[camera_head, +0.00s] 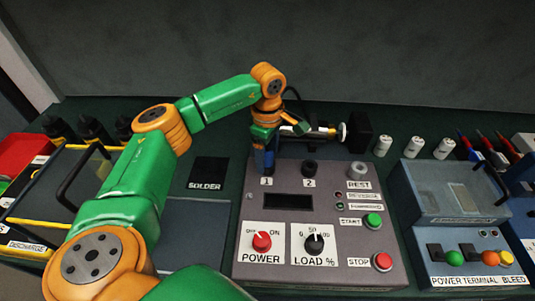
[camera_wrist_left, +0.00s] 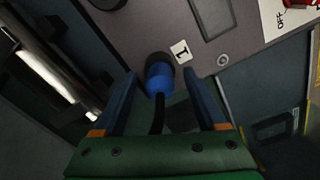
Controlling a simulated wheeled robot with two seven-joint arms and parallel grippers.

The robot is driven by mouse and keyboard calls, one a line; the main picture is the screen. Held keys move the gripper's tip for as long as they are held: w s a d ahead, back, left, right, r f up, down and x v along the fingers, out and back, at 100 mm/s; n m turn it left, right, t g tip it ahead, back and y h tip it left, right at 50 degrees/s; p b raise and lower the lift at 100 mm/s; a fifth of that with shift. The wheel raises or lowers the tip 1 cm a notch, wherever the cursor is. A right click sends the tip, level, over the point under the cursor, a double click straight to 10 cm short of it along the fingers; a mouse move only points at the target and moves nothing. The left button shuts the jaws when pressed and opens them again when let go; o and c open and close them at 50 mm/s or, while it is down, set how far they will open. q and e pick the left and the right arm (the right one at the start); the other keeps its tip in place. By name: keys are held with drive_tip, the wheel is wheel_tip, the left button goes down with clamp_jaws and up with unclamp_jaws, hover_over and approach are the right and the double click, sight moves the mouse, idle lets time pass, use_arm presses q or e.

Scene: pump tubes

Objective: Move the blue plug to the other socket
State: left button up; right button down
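The blue plug (camera_wrist_left: 159,78) sits in the black socket marked 1 on the grey control panel (camera_head: 334,197), its black cable running back toward my gripper. My left gripper (camera_head: 264,158) is over socket 1 in the head view and largely hides the plug there. In the left wrist view my left gripper (camera_wrist_left: 158,73) is open, with one blue finger on each side of the plug and gaps visible between. Socket 2 (camera_head: 310,168) is a black round socket to the right of socket 1, with nothing seen in it. My right gripper is not in view.
A metal rod with a white end (camera_head: 342,132) lies behind the panel, close to my left gripper. The panel carries a red power knob (camera_head: 262,241), a black load knob (camera_head: 314,243) and start and stop buttons. A blue terminal box (camera_head: 455,191) stands right.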

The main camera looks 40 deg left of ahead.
sight(267, 150)
use_arm(q)
drive_tip(key=shift+r, duration=0.1)
wheel_tip(267, 150, up, 7)
drive_tip(key=shift+f+b, duration=0.1)
drive_tip(key=shift+b, duration=0.4)
idle(0.7)
